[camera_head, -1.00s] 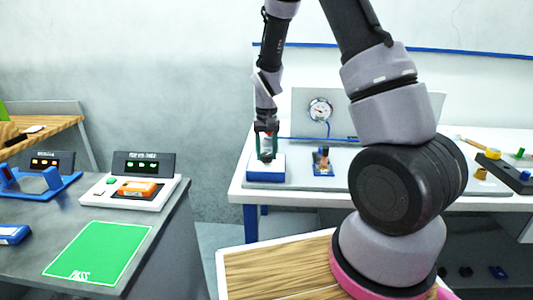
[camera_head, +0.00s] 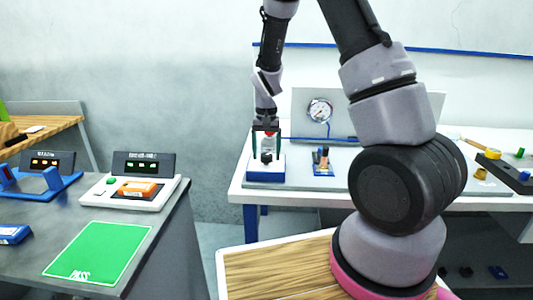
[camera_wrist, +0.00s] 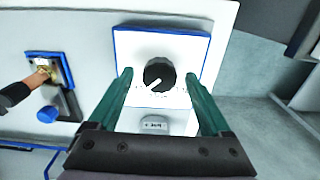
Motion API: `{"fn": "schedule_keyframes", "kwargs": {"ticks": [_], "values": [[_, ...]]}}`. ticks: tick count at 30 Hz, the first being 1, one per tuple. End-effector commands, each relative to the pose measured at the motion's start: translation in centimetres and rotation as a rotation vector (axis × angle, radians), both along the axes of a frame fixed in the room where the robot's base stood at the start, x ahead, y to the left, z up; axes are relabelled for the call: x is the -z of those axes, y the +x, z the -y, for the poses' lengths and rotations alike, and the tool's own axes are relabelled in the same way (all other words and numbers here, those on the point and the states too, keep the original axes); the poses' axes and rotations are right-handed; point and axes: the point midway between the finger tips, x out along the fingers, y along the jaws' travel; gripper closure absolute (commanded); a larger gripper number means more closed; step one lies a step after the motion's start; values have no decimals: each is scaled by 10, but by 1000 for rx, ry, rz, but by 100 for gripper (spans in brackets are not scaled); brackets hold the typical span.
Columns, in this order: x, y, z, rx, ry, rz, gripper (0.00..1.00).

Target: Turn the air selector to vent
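The air selector (camera_wrist: 180,100) is a white box with a blue base, with a round black knob (camera_wrist: 159,74) bearing a white pointer line. In the head view the selector (camera_head: 265,174) sits at the left end of the white bench. My gripper (camera_head: 266,155) hangs over it, pointing down. In the wrist view its two green fingers (camera_wrist: 163,85) are spread apart, one on each side of the knob, with gaps visible. The lettering around the knob is too small to read. A small label plate (camera_wrist: 154,124) shows below the knob.
A blue-based fixture (camera_head: 323,162) stands just right of the selector, and a pressure gauge (camera_head: 320,110) is on the panel behind. A grey table (camera_head: 150,235) with a green PASS mat (camera_head: 95,250) and a tester (camera_head: 130,192) is at the left.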

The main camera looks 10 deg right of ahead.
Motion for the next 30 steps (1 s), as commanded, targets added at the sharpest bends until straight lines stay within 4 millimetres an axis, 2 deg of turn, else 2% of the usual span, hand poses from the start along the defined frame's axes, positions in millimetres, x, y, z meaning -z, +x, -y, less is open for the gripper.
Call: {"fn": "schedule_keyframes", "kwargs": {"ticks": [8,11,14,24,30], "values": [[0,-1,0,-1,-1,-1,18],[-6,0,0,-1,0,0,18],[-20,0,-1,-2,1,3,18],[-87,0,0,-1,1,3,18],[-105,0,0,-1,0,0,18]]}}
